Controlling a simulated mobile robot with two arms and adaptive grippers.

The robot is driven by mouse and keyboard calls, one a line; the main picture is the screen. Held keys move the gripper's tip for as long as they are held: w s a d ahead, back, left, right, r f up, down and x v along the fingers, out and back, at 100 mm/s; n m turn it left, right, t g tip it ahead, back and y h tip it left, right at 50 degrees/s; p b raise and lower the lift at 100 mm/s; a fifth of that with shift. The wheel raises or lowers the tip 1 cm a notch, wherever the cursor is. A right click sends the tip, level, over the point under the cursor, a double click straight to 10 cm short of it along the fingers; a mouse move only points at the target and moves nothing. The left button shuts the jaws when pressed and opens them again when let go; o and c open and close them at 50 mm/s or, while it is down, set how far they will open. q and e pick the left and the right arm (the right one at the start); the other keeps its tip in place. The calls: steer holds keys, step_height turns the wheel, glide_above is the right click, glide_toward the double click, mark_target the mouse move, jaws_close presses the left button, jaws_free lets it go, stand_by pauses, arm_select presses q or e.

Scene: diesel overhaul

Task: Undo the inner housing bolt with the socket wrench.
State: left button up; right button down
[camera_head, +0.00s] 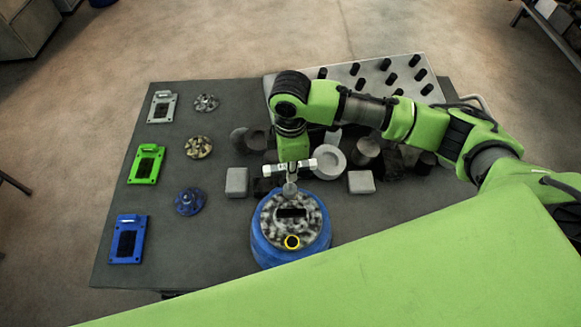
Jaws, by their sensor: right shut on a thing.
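My right gripper (290,176) points down just over the housing's far rim. It is shut on a small grey piece, seemingly the socket wrench (290,188), mostly hidden by the gripper. Whether the wrench touches a bolt cannot be told. The inner housing bolt cannot be made out. My left gripper is not in view.
The dark table (215,265) carries grey, green (146,164) and blue (128,238) plates and several round parts at the left. Two grey blocks (236,182) flank the gripper. Cups and discs stand behind it. A light tray (347,73) with black pegs is at the back.

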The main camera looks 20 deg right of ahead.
steer(key=n, duration=0.4)
steer(key=shift+r+n, duration=0.1)
steer(key=shift+n, duration=0.2)
steer(key=n, duration=0.3)
